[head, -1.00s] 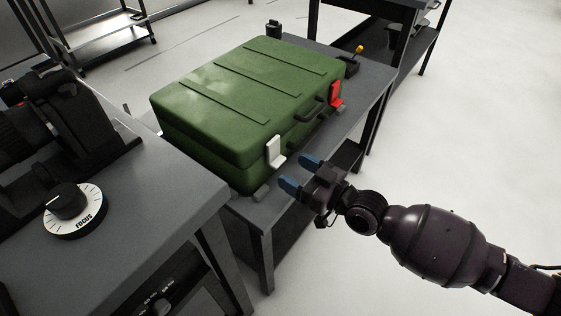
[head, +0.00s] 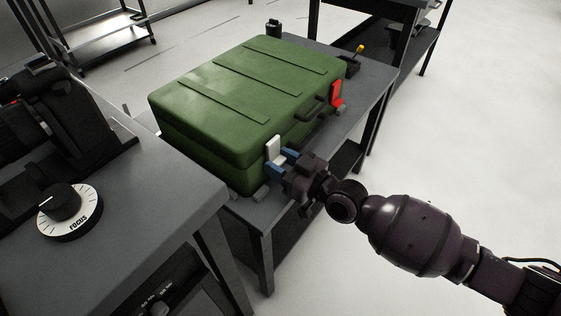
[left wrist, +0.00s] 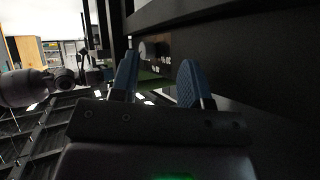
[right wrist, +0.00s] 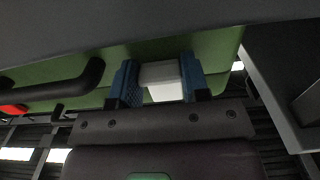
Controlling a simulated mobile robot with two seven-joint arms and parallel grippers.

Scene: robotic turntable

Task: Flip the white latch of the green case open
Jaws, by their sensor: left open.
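The green case (head: 235,100) lies closed on a grey table. Its white latch (head: 273,149) is at the near left end of the front side and stands upright against it. My right gripper (head: 283,160) is at the latch, with its blue fingertips on the latch's lower part. In the right wrist view the white latch (right wrist: 162,82) sits between the two spread blue fingers of my right gripper (right wrist: 160,84); small gaps seem to remain beside it. My left gripper (left wrist: 157,84) is open and empty in the left wrist view, and is not in the head view.
A red latch (head: 337,94) and a black handle (head: 310,108) are on the same front side, to the right of the white latch. A desk with a focus dial (head: 70,211) stands at the left. Open floor (head: 480,110) lies to the right.

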